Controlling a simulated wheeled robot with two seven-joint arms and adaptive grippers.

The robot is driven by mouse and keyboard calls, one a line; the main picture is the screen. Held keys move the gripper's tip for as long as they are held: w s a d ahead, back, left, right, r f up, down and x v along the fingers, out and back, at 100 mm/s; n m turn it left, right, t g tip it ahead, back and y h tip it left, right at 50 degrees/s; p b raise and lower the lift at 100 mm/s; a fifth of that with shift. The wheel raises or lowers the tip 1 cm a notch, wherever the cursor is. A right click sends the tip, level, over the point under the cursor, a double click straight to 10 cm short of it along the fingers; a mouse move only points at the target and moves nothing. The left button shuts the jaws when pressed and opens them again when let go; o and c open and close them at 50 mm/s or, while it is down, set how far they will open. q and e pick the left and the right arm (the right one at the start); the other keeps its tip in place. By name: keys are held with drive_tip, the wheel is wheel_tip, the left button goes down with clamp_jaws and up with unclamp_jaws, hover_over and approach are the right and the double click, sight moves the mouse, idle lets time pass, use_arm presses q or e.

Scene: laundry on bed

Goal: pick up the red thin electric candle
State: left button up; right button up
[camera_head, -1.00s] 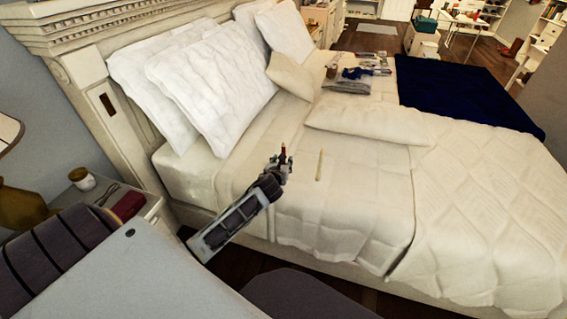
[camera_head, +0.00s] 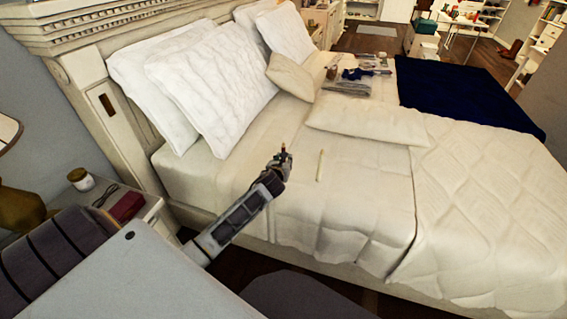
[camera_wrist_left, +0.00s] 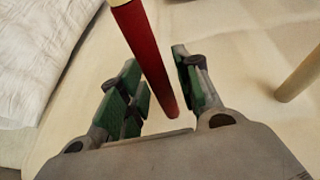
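The red thin candle (camera_wrist_left: 150,62) stands on the bed, with a pale top end. In the left wrist view it lies between the two green-padded fingers of my left gripper (camera_wrist_left: 160,92), with narrow gaps on both sides. The gripper looks open around it. In the head view my left gripper (camera_head: 283,158) is over the near part of the bed, and only a small reddish tip of the candle (camera_head: 283,146) shows; its lower part is hidden by the gripper. My right gripper is not in view.
A thin cream candle (camera_head: 320,165) stands on the bed just right of the gripper and also shows in the left wrist view (camera_wrist_left: 303,72). White pillows (camera_head: 210,85) lean at the headboard. A cushion (camera_head: 370,121) lies beyond the candles. A nightstand (camera_head: 150,212) is at the left.

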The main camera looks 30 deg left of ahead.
use_arm(q)
clamp_jaws()
drive_tip(key=shift+r, duration=0.1)
